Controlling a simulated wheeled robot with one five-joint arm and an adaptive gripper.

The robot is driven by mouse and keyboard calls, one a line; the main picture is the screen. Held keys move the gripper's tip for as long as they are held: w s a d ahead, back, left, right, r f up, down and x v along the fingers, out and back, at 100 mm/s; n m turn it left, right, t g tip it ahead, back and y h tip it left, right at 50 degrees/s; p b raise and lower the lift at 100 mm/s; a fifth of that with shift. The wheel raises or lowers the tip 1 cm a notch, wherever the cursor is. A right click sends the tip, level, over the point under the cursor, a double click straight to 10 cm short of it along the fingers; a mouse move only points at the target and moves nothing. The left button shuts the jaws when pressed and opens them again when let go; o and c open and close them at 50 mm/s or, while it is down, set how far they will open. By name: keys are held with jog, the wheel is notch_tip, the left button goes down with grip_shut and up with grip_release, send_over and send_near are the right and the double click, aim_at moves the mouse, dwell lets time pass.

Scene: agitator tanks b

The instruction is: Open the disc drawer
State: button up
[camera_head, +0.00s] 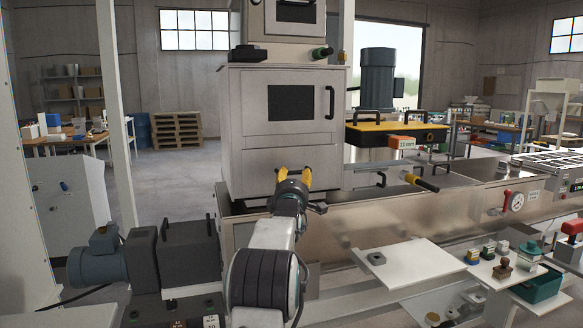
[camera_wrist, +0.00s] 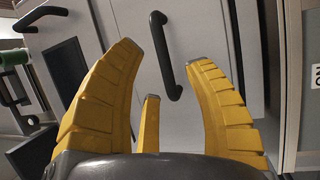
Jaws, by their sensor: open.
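My gripper (camera_head: 294,178) is open and empty, its yellow fingers spread before the lower front of the tall grey cabinet (camera_head: 237,135). In the wrist view my gripper (camera_wrist: 167,56) faces a dark bar handle (camera_wrist: 159,38) on a light grey panel. The handle lies between the finger tips and beyond them; no contact shows. I cannot tell for sure which head-view handle this is. The cabinet has a dark window (camera_head: 290,103) and an upright black handle (camera_head: 330,102). A lower dark handle (camera_head: 381,179) is to its right. No drawer is clearly marked as the disc drawer.
A yellow-topped unit with black handles (camera_head: 395,126) juts out right of the cabinet. A black bar with a yellow grip (camera_head: 421,182) sticks out below it. A long metal tank (camera_head: 450,205) runs rightward. A white plate (camera_head: 408,262) lies in front.

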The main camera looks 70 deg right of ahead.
aim_at(295, 172)
jog(key=shift+p+x, duration=1.4)
jog(key=shift+x, duration=0.95)
jog(key=shift+w, duration=0.1)
grip_shut()
